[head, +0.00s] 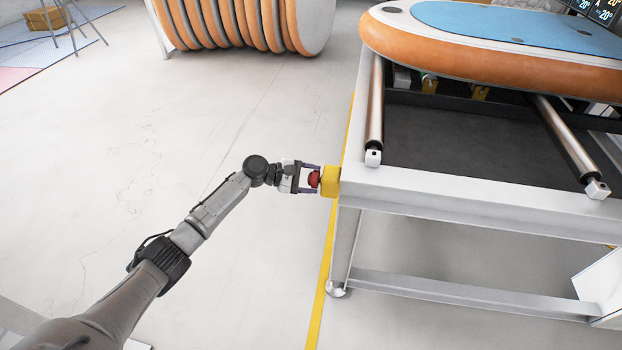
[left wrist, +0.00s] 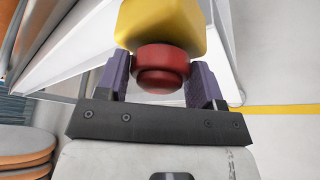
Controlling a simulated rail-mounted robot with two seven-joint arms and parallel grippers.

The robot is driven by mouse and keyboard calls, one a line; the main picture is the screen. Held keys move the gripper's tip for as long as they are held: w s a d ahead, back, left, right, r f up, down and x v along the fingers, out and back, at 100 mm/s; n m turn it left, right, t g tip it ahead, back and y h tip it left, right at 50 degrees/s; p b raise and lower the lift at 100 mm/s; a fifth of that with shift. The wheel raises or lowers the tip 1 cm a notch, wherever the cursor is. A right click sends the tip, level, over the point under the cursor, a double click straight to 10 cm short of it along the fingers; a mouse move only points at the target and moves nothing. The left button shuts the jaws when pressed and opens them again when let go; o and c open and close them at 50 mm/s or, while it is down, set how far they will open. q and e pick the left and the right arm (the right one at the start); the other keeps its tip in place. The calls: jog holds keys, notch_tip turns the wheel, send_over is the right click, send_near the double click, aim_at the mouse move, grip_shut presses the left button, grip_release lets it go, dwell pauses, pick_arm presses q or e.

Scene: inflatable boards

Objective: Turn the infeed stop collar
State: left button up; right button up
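The infeed stop collar looks to be the round red knob (head: 313,179) on a yellow block (head: 330,181) at the near left corner of the grey frame. In the left wrist view the red knob (left wrist: 162,69) sits in front of the yellow block (left wrist: 160,25). My left gripper (head: 312,179) has its two purple fingers on either side of the red knob, and it also shows in the left wrist view (left wrist: 160,78). The fingers lie very close to the knob's sides. I cannot tell whether they press on it. My right gripper is not in view.
The grey frame (head: 480,205) carries metal rollers (head: 375,110) and an orange-edged board with a blue top (head: 520,25). Several orange-edged boards (head: 245,25) stand at the back. A yellow floor line (head: 321,290) runs beside the frame.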

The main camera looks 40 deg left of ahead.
pick_arm(q)
jog(key=c, duration=0.5)
jog(key=shift+m, duration=0.3)
jog(key=shift+f+m+t+b, duration=0.2)
jog(key=shift+m+t+b, duration=0.65)
jog(key=shift+b, duration=0.3)
jog(key=shift+s+m+t+b, duration=0.1)
jog(key=shift+m+t+b, duration=0.35)
jog(key=shift+m+b, duration=0.7)
jog(key=shift+r, duration=0.1)
